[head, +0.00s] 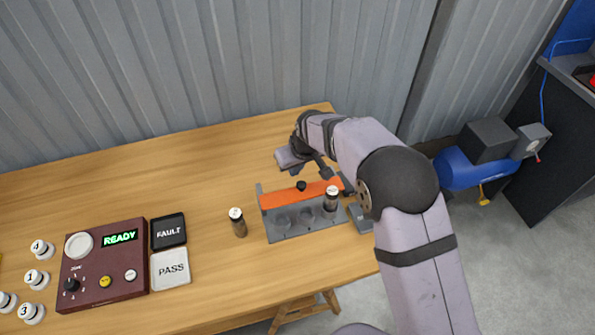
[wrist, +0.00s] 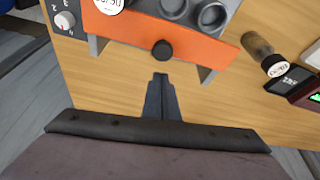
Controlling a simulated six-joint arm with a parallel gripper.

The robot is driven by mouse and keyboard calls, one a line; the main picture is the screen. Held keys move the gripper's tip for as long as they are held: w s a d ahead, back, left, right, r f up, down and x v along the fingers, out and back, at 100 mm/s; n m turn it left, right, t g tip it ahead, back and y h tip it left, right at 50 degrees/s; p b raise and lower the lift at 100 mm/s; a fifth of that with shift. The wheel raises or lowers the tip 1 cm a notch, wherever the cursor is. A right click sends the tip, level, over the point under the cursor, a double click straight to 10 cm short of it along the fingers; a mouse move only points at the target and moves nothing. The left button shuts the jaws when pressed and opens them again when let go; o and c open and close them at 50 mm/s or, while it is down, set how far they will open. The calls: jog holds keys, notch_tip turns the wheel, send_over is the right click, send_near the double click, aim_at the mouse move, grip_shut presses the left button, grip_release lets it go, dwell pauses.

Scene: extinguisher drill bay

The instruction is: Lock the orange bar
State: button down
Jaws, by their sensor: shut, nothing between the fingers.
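The orange bar (head: 280,199) runs along the far side of a grey rack (head: 290,234), with a black knob (head: 301,186) at its middle. In the wrist view the orange bar (wrist: 205,48) crosses the top, its black knob (wrist: 162,50) just ahead of my fingertips. My gripper (wrist: 160,77) is shut and empty, apart from the knob in that picture. In the head view my gripper (head: 327,174) hangs beyond the bar. A dark vial (head: 331,202) with a white cap stands in the rack's right socket; the other sockets look empty. I cannot tell whether the bar is latched.
A loose capped vial (head: 239,226) stands left of the rack. Further left are FAULT (head: 169,231) and PASS (head: 170,269) tiles and a maroon panel (head: 104,265) reading READY. A dial box (wrist: 66,20) sits beside the rack.

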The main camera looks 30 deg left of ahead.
notch_tip(320, 180, up, 10)
jog(key=d+b, duration=0.1)
jog(key=b, duration=0.2)
jog(key=shift+s, duration=0.45)
jog(key=shift+d, duration=0.1)
dwell(0.4)
jog(key=m+g+h, duration=0.1)
jog(key=g+h, duration=0.1)
send_near(310, 196)
jog(key=s+f, duration=0.3)
jog(key=s, duration=0.1)
jog(key=s+d+f+m+h, duration=0.1)
jog(key=s+d+f, duration=0.25)
jog(key=d, duration=0.45)
jog(key=s+d+r+m+g, duration=0.1)
jog(key=s+d+m, duration=0.1)
jog(key=s+d, duration=0.35)
jog(key=s+d+m, duration=0.1)
jog(key=s+d, duration=0.1)
jog(key=d, duration=0.7)
jog(key=s+d+r+m+g, duration=0.1)
jog(key=s+d+m, duration=0.15)
jog(key=d, duration=0.45)
jog(key=w+d+r+m+t, duration=0.1)
jog(key=d+r+m, duration=0.2)
jog(key=d, duration=0.4)
jog(key=shift+w+r+t, duration=0.2)
jog(key=shift+w+t, duration=0.1)
